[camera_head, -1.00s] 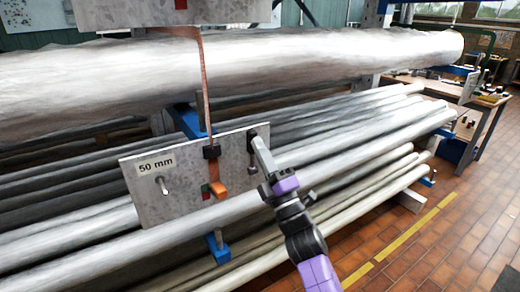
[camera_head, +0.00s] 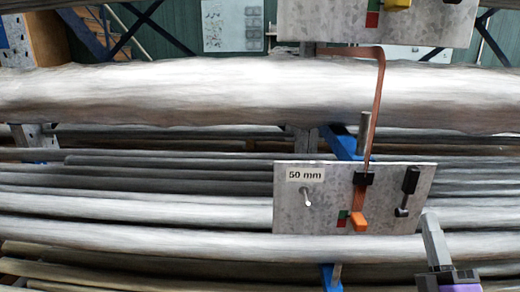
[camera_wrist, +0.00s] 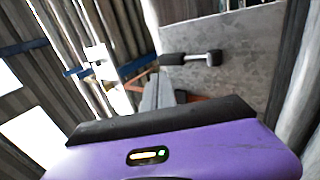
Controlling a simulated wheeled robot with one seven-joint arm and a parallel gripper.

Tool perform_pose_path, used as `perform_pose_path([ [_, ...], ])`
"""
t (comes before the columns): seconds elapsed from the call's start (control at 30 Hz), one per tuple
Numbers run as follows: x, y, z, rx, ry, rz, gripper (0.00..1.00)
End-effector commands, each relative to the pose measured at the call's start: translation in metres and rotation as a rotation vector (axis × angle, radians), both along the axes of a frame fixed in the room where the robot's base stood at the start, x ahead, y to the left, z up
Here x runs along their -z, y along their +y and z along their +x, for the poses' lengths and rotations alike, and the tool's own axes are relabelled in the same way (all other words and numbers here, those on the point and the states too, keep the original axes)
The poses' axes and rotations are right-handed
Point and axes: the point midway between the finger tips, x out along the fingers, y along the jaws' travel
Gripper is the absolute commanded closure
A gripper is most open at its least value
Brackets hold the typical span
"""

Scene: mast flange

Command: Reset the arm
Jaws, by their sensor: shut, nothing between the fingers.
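My gripper (camera_head: 432,222) is at the lower right in the head view, just below and to the right of the grey plate (camera_head: 300,222) marked "50 mm". Its fingers are together with nothing between them. In the wrist view the grey fingers (camera_wrist: 158,92) point toward the plate (camera_wrist: 245,50), and a black-handled metal pin (camera_wrist: 190,58) on it shows close by. The head view shows that black fitting (camera_head: 408,188) at the plate's right, above my gripper, apart from it. My purple wrist housing fills the bottom of the wrist view.
A thick silvery pipe (camera_head: 180,95) crosses behind. Several thinner pipes (camera_head: 130,205) lie below it.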

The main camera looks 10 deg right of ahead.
Motion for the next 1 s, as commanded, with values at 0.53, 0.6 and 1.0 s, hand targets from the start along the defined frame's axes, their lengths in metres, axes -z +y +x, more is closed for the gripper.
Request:
perform_pose_path([
  [0.53, 0.045, 0.054, -0.05, -0.412, -0.025, 0.617, 1.0],
  [0.6, 0.061, 0.07, -0.064, -0.465, 0.0, 0.718, 1.0],
  [1.0, 0.143, 0.159, -0.171, -0.626, 0.201, 1.329, 1.0],
])
